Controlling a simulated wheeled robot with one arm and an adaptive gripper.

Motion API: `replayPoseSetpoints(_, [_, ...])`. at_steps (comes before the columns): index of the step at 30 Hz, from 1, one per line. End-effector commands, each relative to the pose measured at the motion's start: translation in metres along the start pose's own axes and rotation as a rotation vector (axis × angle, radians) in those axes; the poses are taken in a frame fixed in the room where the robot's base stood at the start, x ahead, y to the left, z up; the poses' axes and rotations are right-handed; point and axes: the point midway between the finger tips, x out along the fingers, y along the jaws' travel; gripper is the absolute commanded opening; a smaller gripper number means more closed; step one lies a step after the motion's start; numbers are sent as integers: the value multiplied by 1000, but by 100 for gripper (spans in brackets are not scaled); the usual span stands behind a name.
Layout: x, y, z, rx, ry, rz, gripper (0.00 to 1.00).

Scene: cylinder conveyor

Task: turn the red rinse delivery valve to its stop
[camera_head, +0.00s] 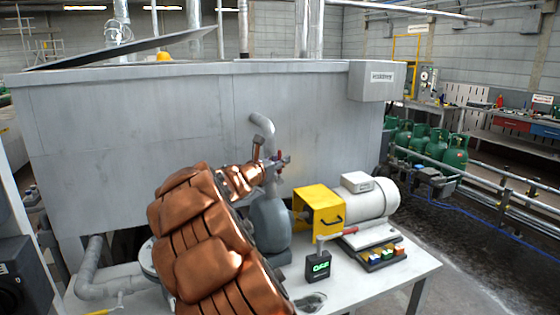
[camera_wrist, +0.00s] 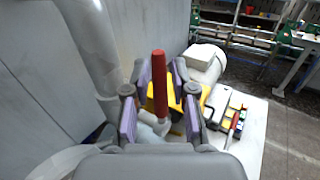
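A red valve lever (camera_wrist: 160,84) stands up between my gripper's fingers in the wrist view, with a pale base below it. In the head view only a small red part (camera_head: 279,155) shows at my gripper, by the grey delivery pipe (camera_head: 262,124) above the pump. My gripper (camera_head: 284,162) is open around the lever. Its two purple-padded fingers show either side of the lever in the wrist view (camera_wrist: 161,108), with a visible gap on each side. My copper-coloured arm hides part of the pump and the lower valve in the head view.
A big grey tank (camera_head: 150,130) stands close behind. On the white table (camera_head: 405,266) are a yellow guard (camera_head: 318,208), a pale motor (camera_head: 372,198), a black box with green display (camera_head: 318,266) and another red handle (camera_head: 340,233). Green cylinders (camera_head: 436,146) stand at right.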

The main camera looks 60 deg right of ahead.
Motion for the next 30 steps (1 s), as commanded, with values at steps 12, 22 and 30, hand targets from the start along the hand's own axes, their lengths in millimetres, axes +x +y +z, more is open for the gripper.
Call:
replayPoseSetpoints(12, [0, 0, 0, 0, 0, 0, 0])
replayPoseSetpoints(22, [0, 0, 0, 1, 2, 0, 0])
replayPoseSetpoints(30, [4, -7, 4, 33, 49, -4, 0])
